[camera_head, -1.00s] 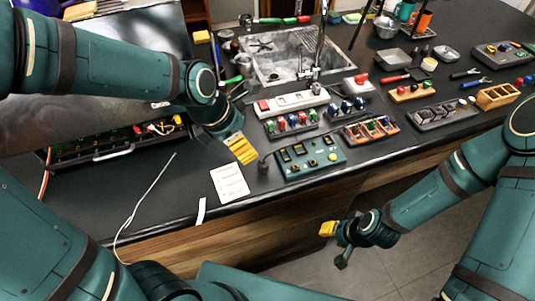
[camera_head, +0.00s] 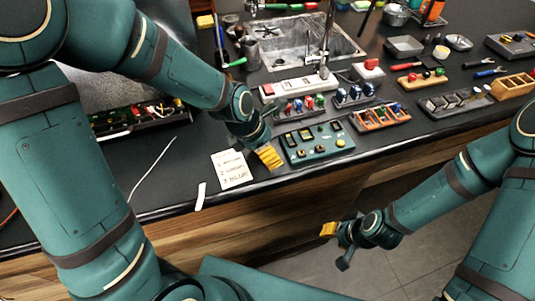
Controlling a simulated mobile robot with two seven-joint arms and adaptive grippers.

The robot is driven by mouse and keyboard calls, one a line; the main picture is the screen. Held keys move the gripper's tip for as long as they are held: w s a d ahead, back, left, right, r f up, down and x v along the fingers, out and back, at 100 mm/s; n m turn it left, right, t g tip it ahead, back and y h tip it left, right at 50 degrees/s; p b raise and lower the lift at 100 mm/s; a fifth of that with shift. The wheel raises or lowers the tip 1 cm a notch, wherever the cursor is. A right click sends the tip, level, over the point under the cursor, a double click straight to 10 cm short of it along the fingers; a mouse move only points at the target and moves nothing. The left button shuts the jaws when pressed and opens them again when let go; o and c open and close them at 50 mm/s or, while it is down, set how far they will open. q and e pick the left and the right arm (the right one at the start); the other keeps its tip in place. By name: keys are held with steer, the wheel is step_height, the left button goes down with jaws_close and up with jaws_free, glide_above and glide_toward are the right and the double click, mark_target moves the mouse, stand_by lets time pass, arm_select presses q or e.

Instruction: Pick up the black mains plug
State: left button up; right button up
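I cannot make out the black mains plug for certain. A small dark upright object stood on the counter near my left gripper a second ago; its place is now covered by that gripper. My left gripper (camera_head: 269,157) is low over the counter, just left of the green circuit panel (camera_head: 317,142). Its yellow pad faces me, and the other finger is hidden, so I cannot tell its opening or hold. My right gripper (camera_head: 335,245) hangs over the floor in front of the counter, fingers apart and empty.
A white note (camera_head: 231,169) and a white strip (camera_head: 201,196) lie left of my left gripper. A thin white cord (camera_head: 152,168) lies farther left. A white power strip (camera_head: 295,87), part trays and a sink (camera_head: 300,48) stand behind. The counter's front edge is close.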

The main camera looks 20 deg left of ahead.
arm_select(q)
steer(key=shift+d+f, duration=0.1)
steer(key=shift+f, duration=0.05)
jaws_close()
stand_by(0.4)
